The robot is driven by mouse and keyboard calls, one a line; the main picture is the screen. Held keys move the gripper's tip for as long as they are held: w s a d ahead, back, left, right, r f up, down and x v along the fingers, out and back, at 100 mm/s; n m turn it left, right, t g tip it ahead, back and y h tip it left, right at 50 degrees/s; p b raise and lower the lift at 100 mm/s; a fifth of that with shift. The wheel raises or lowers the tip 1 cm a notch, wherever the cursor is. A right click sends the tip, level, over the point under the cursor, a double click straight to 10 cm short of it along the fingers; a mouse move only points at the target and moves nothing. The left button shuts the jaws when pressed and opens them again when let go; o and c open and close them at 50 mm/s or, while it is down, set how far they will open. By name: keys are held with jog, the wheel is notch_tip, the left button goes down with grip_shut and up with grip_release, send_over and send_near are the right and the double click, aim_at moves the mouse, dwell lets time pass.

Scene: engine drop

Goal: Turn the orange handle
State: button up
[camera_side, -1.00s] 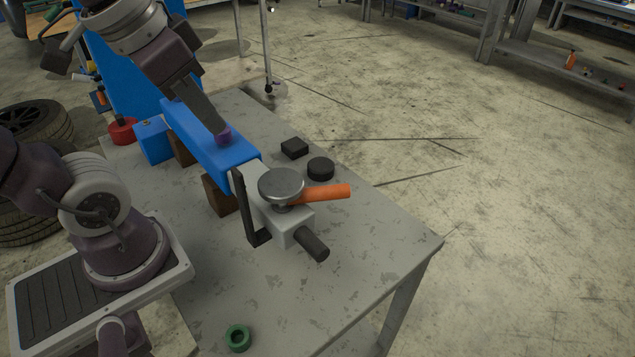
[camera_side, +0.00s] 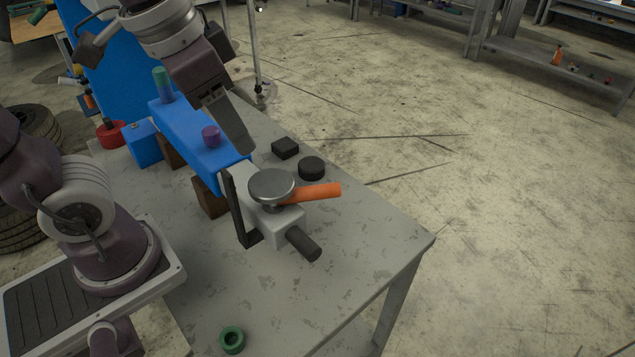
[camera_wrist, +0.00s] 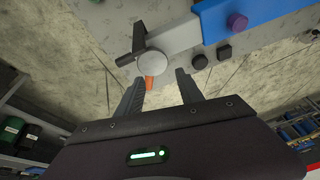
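The orange handle (camera_side: 314,193) sticks out to the right from under a round grey metal disc (camera_side: 271,185) on a light grey block. Its outer end points right in the side view. In the wrist view the handle (camera_wrist: 149,83) shows small, just beyond and between my fingertips, closer to the left finger. My gripper (camera_side: 243,149) is above the blue and grey body, up and left of the disc and apart from the handle. In the wrist view my gripper (camera_wrist: 160,76) is open, with nothing between its fingers.
A blue block (camera_side: 190,135) carries a purple knob (camera_side: 211,136) and a green-topped peg (camera_side: 162,84). Two black pieces (camera_side: 285,147) (camera_side: 311,168) lie behind the handle. A dark upright bar (camera_side: 238,212) and dark cylinder (camera_side: 304,243) flank the grey block. The table's front is mostly clear around a green ring (camera_side: 232,340).

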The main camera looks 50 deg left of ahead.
aim_at(327, 187)
jog(key=w+d+f+m+g+y, duration=0.1)
jog(key=w+d+f+m, duration=0.15)
jog(key=w+d, duration=0.2)
jog(key=w+d+f+m+g+y, duration=0.1)
jog(key=w+d+f, duration=0.2)
jog(key=w, duration=0.3)
jog(key=shift+m+g, duration=0.25)
jog(key=shift+g, duration=0.05)
jog(key=x, duration=0.7)
jog(key=shift+f, duration=0.35)
grip_shut()
